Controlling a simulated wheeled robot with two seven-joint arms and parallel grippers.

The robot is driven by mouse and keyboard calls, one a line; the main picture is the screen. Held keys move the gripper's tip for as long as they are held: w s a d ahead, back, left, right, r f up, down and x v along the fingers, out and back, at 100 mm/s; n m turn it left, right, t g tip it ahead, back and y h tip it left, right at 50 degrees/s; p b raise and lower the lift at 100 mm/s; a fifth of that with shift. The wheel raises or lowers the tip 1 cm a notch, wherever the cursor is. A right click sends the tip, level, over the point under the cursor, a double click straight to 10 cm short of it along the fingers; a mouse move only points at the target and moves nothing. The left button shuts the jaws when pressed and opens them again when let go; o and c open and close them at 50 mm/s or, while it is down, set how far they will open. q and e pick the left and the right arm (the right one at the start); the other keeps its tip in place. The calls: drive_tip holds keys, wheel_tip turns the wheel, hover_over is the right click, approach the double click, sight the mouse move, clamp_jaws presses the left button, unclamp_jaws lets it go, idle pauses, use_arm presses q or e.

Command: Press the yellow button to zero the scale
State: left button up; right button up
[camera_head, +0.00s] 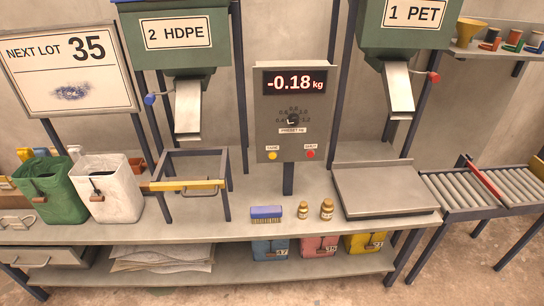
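The scale's grey control box (290,112) stands on a post at the middle of the bench. Its display (295,82) reads -0.18 kg in red. The yellow button (272,156) is at the lower left of the box, under a small label. A red button (310,154) is at the lower right, and a black dial (293,120) sits between and above them. The scale's flat metal platform (385,188) is empty, to the right of the post. Neither of my grippers shows in the head view.
A metal frame with a yellow bar (188,185), a white bin (106,188) and a green bin (50,188) are to the left. A roller conveyor (475,188) is at right.

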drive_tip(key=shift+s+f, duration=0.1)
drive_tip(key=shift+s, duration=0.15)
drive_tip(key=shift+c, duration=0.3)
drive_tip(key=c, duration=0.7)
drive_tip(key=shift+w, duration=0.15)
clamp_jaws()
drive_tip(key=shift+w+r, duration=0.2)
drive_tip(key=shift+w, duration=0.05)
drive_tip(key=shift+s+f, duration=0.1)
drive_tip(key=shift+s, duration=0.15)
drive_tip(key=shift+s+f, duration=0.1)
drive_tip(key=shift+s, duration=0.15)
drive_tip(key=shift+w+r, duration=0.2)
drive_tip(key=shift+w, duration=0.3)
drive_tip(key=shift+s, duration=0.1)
